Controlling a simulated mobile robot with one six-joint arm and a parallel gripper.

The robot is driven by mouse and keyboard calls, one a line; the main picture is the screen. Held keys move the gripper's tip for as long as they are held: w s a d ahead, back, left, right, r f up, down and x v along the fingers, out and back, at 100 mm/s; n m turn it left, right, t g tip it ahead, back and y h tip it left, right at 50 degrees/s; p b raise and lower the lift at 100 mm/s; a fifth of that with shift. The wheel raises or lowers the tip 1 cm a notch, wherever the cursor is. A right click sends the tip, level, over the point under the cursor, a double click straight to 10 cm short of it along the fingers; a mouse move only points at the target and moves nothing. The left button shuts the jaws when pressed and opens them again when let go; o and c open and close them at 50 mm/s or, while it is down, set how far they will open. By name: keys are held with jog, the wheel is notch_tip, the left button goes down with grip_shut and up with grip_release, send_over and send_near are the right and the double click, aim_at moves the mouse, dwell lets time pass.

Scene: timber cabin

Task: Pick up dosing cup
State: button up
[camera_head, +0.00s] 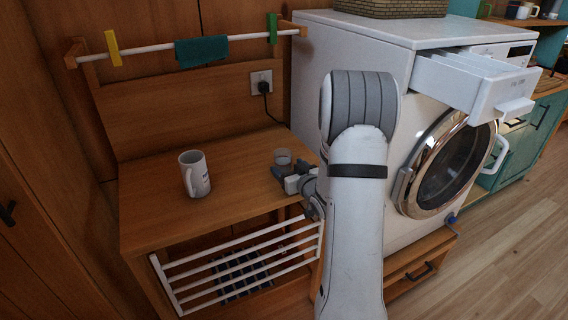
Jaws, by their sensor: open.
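The dosing cup (282,157) looks like a small, clear grey cup standing upright on the wooden side table (148,230). My gripper (284,177) is low over the right part of the table, just in front of the cup. Its dark fingers are open and point left toward the table. I cannot tell whether a finger touches the cup. The lower part of the cup is partly hidden by the fingers.
A white mug (194,174) stands left on the table. A white rack (235,262) juts out from the table's front. A washing machine (350,42) with its detergent drawer (470,84) pulled out is at the right. A rail (150,49) with a teal cloth hangs above.

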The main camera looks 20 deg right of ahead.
jog(key=shift+w+a+f, duration=0.1)
jog(key=shift+w+f, duration=0.05)
jog(key=shift+w, duration=0.6)
jog(key=shift+w+f, duration=0.1)
jog(key=shift+w, duration=0.6)
jog(key=shift+c, duration=0.4)
jog(key=c, duration=1)
jog(key=shift+r, duration=0.1)
